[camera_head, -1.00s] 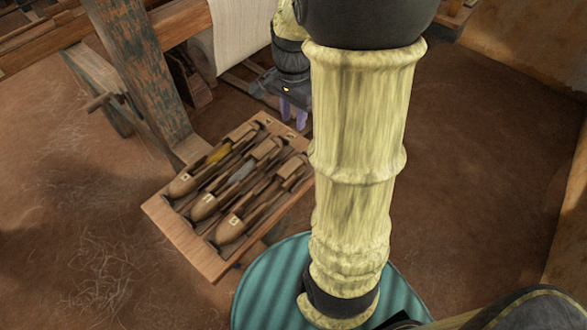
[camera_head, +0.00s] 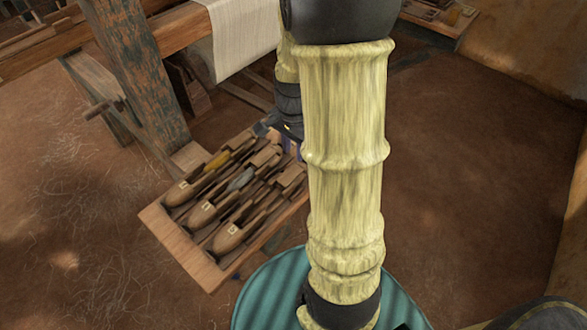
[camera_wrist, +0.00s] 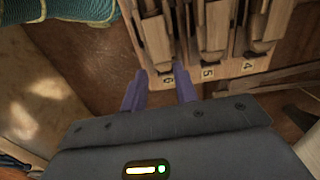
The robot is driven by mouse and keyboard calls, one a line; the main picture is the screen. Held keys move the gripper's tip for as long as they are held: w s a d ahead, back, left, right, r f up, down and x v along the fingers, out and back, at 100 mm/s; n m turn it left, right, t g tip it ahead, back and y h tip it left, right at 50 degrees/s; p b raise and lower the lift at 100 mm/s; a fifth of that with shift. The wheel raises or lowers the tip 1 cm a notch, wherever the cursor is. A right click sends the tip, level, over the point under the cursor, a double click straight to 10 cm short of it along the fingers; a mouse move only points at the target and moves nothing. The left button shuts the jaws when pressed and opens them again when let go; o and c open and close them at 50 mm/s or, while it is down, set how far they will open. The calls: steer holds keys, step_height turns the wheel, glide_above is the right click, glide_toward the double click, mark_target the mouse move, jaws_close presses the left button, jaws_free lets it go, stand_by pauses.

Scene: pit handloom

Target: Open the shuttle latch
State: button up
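A wooden tray (camera_head: 180,238) holds several brown boat-shaped shuttles in slots, with number tags at their ends. The near shuttles (camera_head: 228,236) carry tags 1, 2 and 3. In the wrist view the tray's edge (camera_wrist: 221,91) shows tags 6, 5 and 4, with wooden blocks and bars (camera_wrist: 155,38) above them. I cannot tell which part is the latch. My gripper (camera_head: 292,148) is at the tray's far right corner, partly hidden by my arm. In the wrist view its two purple fingers (camera_wrist: 158,72) are apart and empty near tag 6; contact cannot be told.
The loom's worn post (camera_head: 145,70) stands close behind the tray at the left, with white cloth (camera_head: 240,35) beyond. A shelf with small items (camera_head: 440,18) is at the back right. The earthen floor (camera_head: 470,150) at right is clear.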

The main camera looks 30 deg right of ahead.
mark_target(293, 171)
step_height(293, 171, down, 8)
steer(key=shift+f+b, duration=0.25)
steer(key=shift+b, duration=0.5)
jaws_close()
